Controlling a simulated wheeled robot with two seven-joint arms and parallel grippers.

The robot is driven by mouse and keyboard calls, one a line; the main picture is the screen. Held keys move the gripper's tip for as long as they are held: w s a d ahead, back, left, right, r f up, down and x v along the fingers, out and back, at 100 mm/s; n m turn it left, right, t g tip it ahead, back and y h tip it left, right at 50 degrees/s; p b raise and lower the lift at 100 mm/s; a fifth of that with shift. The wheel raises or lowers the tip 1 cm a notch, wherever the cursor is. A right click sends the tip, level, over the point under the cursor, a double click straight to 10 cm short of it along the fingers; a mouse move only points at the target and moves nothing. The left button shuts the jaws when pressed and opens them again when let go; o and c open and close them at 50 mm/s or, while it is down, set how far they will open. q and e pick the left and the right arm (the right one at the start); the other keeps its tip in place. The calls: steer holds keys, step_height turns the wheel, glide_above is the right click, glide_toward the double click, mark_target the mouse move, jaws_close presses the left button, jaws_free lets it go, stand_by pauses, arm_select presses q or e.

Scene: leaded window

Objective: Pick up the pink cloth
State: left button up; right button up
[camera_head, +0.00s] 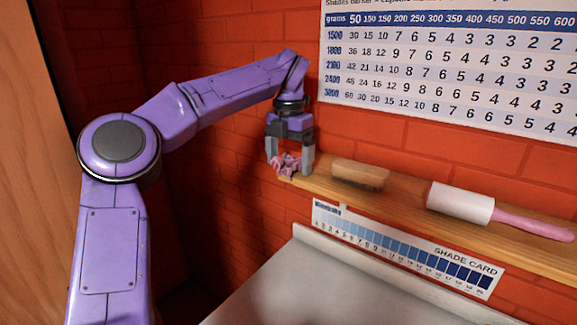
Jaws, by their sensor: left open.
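The pink cloth (287,164) is a small crumpled bundle at the left end of a wooden shelf on the brick wall. My left gripper (290,168) points down over it, with one finger on either side of the cloth. The fingers are open, and I cannot tell whether they touch it. The gripper partly hides the cloth. My right gripper is not in view.
On the shelf (405,202), a brown block-like brush (360,175) lies just right of the cloth. Further right lies a white roller (460,203) with a pink handle. A shade card (400,250) hangs below, above a pale grey surface (330,285). A number chart (450,70) hangs above.

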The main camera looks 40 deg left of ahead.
arm_select(q)
steer(key=shift+s, duration=0.1)
steer(key=shift+r, duration=0.1)
steer(key=shift+c, duration=1.2)
steer(key=shift+d, duration=0.1)
steer(key=c, duration=0.9)
